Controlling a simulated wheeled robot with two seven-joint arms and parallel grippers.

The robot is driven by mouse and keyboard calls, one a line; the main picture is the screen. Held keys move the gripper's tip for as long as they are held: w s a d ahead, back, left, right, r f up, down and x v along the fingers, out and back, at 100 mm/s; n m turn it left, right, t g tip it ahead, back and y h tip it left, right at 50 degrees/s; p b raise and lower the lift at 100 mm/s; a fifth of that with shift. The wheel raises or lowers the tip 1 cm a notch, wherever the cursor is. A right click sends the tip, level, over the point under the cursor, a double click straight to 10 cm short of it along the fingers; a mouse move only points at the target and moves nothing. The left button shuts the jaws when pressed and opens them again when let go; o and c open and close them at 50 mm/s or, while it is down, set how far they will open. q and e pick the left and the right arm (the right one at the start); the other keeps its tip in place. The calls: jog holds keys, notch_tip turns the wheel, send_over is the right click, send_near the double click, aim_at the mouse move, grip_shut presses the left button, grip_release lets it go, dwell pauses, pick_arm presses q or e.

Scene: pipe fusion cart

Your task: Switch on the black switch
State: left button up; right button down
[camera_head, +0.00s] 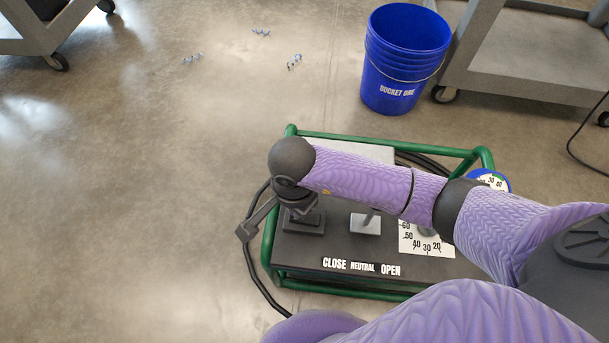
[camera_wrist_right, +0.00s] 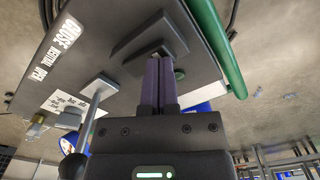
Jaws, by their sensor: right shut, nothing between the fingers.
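The black switch (camera_head: 304,226) is a dark block on the left part of the cart's dark top panel. In the right wrist view, its stepped dark housing (camera_wrist_right: 128,47) lies just beyond the fingertips. My right gripper (camera_head: 298,208) points down over the switch, and my wrist covers part of it in the head view. In the right wrist view, the gripper's two fingers (camera_wrist_right: 160,62) are together and empty, with their tips at the switch housing. I cannot tell whether they touch it. The switch's position is hidden. My left gripper is not in view.
The green-framed cart (camera_head: 341,289) has a label reading CLOSE, NEUTRAL, OPEN. A metal lever (camera_wrist_right: 93,122) with a dark ball knob stands beside the switch. A dial plate (camera_head: 428,243) and a blue gauge (camera_head: 497,178) are on the right. A blue bucket (camera_head: 402,62) stands behind.

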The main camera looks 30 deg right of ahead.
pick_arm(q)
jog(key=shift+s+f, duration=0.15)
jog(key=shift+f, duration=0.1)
pick_arm(e)
jog(key=shift+f, duration=0.45)
jog(key=shift+r, duration=0.1)
notch_tip(320, 180, up, 7)
jog(key=p, duration=0.5)
jog(key=shift+r, duration=0.1)
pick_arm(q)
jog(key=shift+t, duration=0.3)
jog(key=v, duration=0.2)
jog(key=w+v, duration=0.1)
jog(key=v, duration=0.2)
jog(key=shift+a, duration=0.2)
